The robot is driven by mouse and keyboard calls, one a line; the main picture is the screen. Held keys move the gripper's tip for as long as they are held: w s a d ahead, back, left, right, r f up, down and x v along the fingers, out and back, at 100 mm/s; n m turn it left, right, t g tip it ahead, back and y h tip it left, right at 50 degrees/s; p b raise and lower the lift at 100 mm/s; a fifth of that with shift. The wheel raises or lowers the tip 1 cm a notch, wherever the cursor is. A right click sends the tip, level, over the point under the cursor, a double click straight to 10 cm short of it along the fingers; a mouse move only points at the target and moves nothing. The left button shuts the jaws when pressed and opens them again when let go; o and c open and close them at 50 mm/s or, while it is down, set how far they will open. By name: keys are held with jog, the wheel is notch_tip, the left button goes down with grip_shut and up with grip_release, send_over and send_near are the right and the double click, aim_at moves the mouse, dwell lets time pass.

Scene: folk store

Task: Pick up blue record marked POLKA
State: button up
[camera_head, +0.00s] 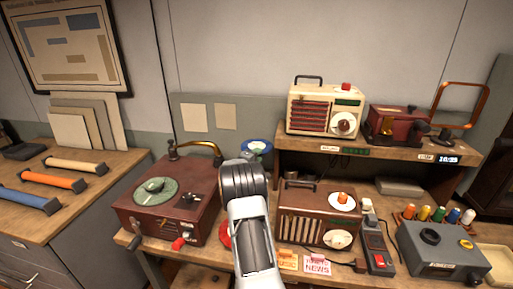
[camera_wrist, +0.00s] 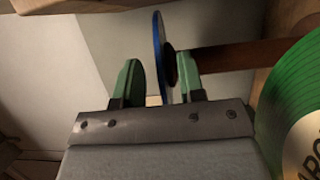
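The blue record (camera_head: 257,147) shows at the back of the bench in the head view, just beyond my arm, with a blue rim and a pale centre. Its lower part is hidden by my wrist. In the wrist view the blue record (camera_wrist: 158,42) is nearly edge-on, its lower edge in the gap between the fingers. My gripper (camera_wrist: 161,80) is open, with two green-padded fingers apart. The left finger is clear of the record; I cannot tell whether the right one touches it. The POLKA label is not readable. My fingertips are hidden in the head view.
A green record (camera_wrist: 297,100) with a partly visible label is at the wrist view's right edge. A brown bar (camera_wrist: 225,57) runs behind the right finger. A red turntable (camera_head: 170,200) stands left of my arm. A brown radio (camera_head: 318,212) and a raised shelf (camera_head: 385,149) are right.

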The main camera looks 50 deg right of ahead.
grip_shut()
jog(key=shift+r, duration=0.15)
dwell(0.4)
